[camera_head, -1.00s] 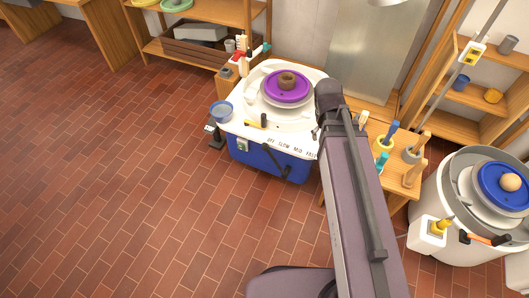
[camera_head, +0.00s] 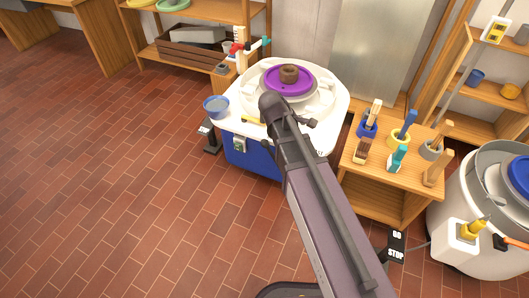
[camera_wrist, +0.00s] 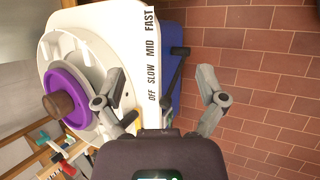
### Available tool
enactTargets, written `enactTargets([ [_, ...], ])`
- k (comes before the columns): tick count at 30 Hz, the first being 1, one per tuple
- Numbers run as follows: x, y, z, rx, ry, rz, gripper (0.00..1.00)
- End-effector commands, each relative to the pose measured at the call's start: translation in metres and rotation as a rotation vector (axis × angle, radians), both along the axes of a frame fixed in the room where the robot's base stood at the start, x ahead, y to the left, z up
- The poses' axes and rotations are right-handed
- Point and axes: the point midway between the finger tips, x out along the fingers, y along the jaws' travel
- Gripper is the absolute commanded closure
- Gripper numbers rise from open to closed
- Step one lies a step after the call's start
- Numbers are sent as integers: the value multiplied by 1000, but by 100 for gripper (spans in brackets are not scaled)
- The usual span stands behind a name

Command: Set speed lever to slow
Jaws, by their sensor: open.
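The speed lever (camera_wrist: 180,52) is a dark rod with a dark knob on the blue front of the wheel (camera_wrist: 171,25). In the wrist view its knob end lies about level with the MID mark, and its lower part is partly hidden. The printed scale (camera_wrist: 152,55) reads OFF, SLOW, MID, FAST along the white top's edge. My gripper (camera_wrist: 160,95) is open and empty. One finger overlaps the white top in the picture and the other overlaps the floor, with the lever between them. I see no clear contact. In the head view my arm hides the lever and scale.
A purple disc (camera_head: 270,87) with a brown clay piece (camera_head: 289,72) sits on the wheel. A blue bowl (camera_head: 216,108) is at its left edge. A wooden side table (camera_head: 378,203) with several tool pots stands right. Open brick floor (camera_head: 130,190) lies left and in front.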

Motion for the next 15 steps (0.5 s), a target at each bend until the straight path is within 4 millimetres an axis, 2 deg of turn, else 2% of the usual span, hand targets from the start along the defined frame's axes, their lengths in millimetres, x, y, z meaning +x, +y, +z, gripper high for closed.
enactTargets([
  [1, 5, 8, -19, -26, 5, 38, 10],
  [15, 34, 71, -86, -296, 69, 382, 10],
])
